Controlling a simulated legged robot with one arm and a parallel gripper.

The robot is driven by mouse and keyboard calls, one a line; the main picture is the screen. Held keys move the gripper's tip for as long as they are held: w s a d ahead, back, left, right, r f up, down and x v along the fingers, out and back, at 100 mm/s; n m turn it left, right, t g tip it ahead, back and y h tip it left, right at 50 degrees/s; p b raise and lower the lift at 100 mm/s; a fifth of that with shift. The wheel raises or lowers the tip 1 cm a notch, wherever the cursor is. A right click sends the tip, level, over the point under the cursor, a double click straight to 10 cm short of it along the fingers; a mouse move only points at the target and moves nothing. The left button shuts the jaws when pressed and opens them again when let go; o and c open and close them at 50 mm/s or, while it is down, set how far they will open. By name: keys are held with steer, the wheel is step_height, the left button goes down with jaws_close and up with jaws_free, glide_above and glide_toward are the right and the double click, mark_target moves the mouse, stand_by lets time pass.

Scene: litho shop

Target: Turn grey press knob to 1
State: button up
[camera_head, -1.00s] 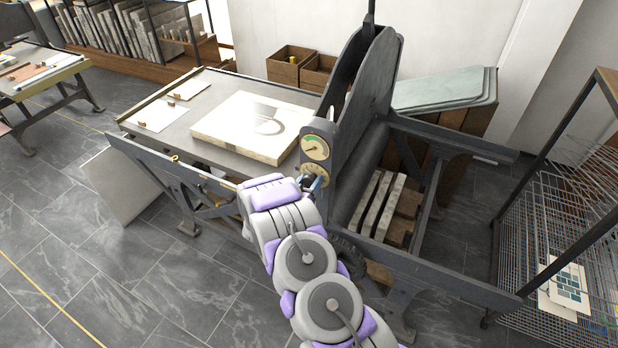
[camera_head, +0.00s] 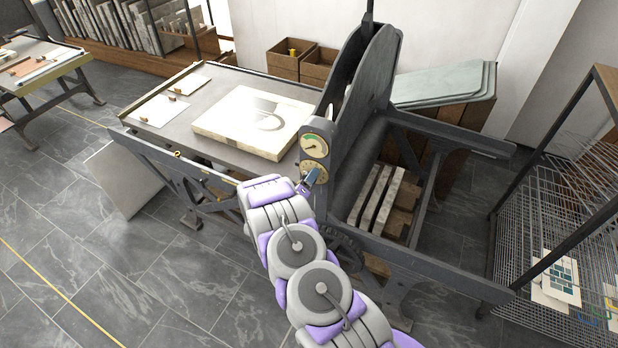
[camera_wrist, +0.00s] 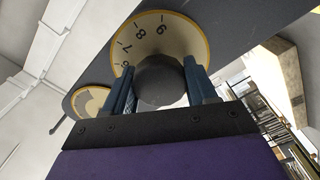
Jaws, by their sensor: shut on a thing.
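The grey press knob (camera_wrist: 160,82) sits in front of a cream dial with a yellow rim (camera_wrist: 152,36) in the wrist view. The figures 6, 7, 8 and 9 show on the dial; the rest is hidden behind the knob and fingers. My gripper (camera_wrist: 163,88) is shut on the knob, one dark blue finger on each side. In the head view my gripper (camera_head: 307,182) is at the lower dial (camera_head: 316,171) on the press's side panel. The knob itself is hidden there, and I cannot tell its setting.
A gauge with a green band (camera_head: 314,146) sits just above the dial, close to my gripper. The press frame (camera_head: 362,90) rises behind. A pale stone slab (camera_head: 240,125) lies on the press bed to the left. A wire rack (camera_head: 560,235) stands at right. Floor at left is clear.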

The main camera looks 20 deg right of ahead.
steer(key=shift+w+a+r, duration=0.1)
steer(key=shift+w+a, duration=0.05)
steer(key=shift+w, duration=0.05)
stand_by(0.4)
steer(key=o, duration=1.1)
steer(key=shift+c, duration=0.2)
steer(key=shift+s+a, duration=0.1)
steer(key=b+v, duration=0.1)
steer(key=v, duration=1.6)
steer(key=shift+b, duration=0.3)
steer(key=shift+a+f, duration=0.1)
steer(key=shift+f, duration=0.15)
